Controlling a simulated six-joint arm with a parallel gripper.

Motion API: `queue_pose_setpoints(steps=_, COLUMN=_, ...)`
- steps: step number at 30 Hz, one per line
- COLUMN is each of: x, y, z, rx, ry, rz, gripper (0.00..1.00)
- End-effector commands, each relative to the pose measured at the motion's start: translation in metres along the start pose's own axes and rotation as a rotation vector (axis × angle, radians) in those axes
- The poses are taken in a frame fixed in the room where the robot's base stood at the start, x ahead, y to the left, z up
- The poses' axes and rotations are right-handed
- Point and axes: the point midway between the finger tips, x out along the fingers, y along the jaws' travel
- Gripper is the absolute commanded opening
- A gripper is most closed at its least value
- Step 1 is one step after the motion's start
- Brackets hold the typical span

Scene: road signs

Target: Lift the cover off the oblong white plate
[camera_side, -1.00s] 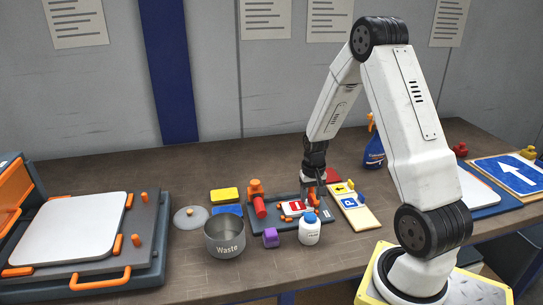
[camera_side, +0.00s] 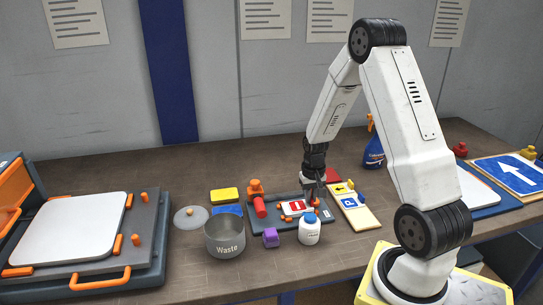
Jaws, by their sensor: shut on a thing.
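A small oblong white plate (camera_side: 296,208) with red on it lies on the dark grey tray (camera_side: 262,226) in the middle of the table. My gripper (camera_side: 312,198) points down at the plate's far right end. It is shut on the cover there, low over the tray. The fingers hide the held part, and the cover is too small to make out apart from the plate.
A white bottle with a blue cap (camera_side: 309,230) stands just in front of the plate. A blue-and-white sign (camera_side: 354,201) lies close on the right.

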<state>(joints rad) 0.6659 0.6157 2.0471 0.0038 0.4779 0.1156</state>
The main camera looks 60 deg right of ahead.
Motion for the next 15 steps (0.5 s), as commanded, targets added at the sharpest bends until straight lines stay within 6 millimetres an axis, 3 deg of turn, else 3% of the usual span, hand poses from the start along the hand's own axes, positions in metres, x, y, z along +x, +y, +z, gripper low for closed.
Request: queue_pose_setpoints(steps=15, x=-0.013, y=0.000, z=-0.001, rx=0.000, ry=0.002, rz=0.000, gripper=0.00)
